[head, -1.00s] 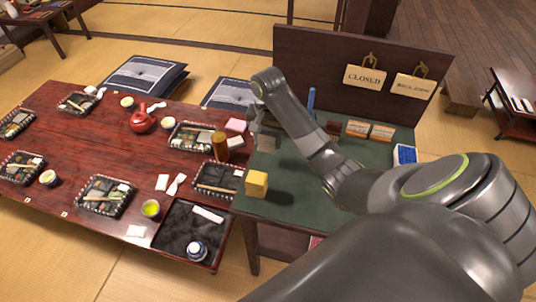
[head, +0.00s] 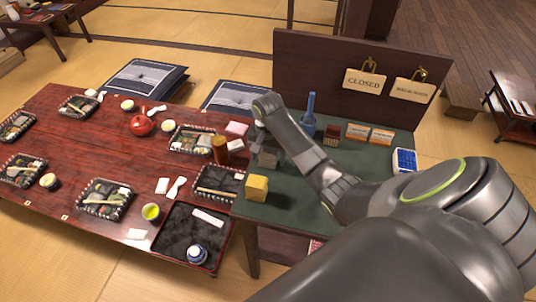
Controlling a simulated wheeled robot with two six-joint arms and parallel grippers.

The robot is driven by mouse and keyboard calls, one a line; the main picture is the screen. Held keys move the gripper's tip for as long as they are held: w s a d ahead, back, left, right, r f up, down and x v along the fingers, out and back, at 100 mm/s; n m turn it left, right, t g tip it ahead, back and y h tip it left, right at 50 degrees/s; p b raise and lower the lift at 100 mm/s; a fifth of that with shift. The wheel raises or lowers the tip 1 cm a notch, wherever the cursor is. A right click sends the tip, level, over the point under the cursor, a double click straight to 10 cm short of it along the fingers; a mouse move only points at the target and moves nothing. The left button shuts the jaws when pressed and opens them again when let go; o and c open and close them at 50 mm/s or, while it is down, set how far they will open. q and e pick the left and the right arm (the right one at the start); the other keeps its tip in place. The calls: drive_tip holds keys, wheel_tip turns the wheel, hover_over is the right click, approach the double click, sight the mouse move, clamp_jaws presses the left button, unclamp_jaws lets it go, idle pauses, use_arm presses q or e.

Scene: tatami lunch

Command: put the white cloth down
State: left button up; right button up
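My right gripper (head: 266,160) reaches in from the right and points down over the left part of the green-topped side table (head: 300,205), behind a yellow block (head: 257,188). Its fingers are small and dark here, and I cannot tell whether they are open or hold anything. No white cloth shows clearly in the gripper. Small flat white pieces lie on the red lunch table, one near the middle (head: 162,185) and one near the front edge (head: 136,233); I cannot tell whether either is a cloth. My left gripper is not in view.
The red table (head: 110,250) holds several trays, a red teapot (head: 142,125) and a black tray (head: 178,237). A brown cylinder (head: 220,150) stands near the gripper. A blue-handled item (head: 310,112), small boxes (head: 370,134) and a signboard (head: 310,75) line the side table's back.

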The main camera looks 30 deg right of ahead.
drive_tip(key=shift+f+b, duration=0.25)
drive_tip(key=shift+b, duration=0.5)
drive_tip(key=shift+f+b, duration=0.1)
drive_tip(key=shift+b, duration=0.4)
wheel_tip(320, 180, up, 5)
drive_tip(key=shift+w+d+p, duration=0.1)
drive_tip(key=shift+d+p, duration=0.05)
drive_tip(key=shift+p, duration=0.25)
wheel_tip(320, 180, up, 13)
drive_tip(key=p, duration=1.2)
drive_tip(key=shift+s+f, duration=0.1)
drive_tip(key=shift+s, duration=0.1)
